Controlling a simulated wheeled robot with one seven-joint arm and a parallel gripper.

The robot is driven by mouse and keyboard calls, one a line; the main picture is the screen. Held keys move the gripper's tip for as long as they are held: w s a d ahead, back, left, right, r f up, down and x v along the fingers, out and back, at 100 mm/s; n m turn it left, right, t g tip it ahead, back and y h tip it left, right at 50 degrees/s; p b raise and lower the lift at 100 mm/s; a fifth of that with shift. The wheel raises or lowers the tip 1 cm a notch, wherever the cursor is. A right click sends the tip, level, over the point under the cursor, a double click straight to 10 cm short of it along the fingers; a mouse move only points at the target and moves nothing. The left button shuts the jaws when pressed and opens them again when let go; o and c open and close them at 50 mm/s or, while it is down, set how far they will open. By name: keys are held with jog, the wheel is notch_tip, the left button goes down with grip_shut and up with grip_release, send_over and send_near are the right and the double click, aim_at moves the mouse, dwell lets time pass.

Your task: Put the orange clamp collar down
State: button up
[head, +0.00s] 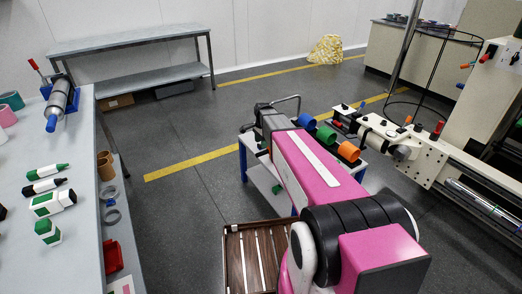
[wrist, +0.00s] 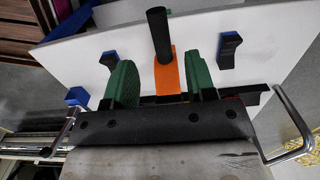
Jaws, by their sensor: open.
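My gripper (wrist: 161,70) shows in the wrist view with its two green fingers apart. Between them is an orange piece (wrist: 168,75) with a black rod (wrist: 157,35) rising from it, against a white surface (wrist: 192,28). I take it to be the clamp collar, but its ring shape does not show. Gaps show on both sides of it, and I cannot tell whether it rests on the surface. In the head view my pink arm reaches over a white cart (head: 262,178) with blue legs, and the gripper's fingers are hidden.
Blue-and-black brackets (wrist: 230,45) flank the orange piece. Blue (head: 306,121), green (head: 326,134) and orange (head: 348,151) cylinders line the cart's right side. A cream machine (head: 425,160) stands to the right. A left bench (head: 85,150) holds several items. Open floor (head: 180,130) lies between.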

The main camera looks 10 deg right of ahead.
jog(key=s+d+r+n, duration=0.1)
jog(key=s+n, duration=0.5)
jog(key=s, duration=0.6)
jog(key=s+d+r+n, duration=0.1)
jog(key=s+d+n, duration=0.1)
jog(key=s+n, duration=0.5)
jog(key=s, duration=0.5)
jog(key=shift+s+h, duration=0.3)
jog(key=shift+s, duration=0.1)
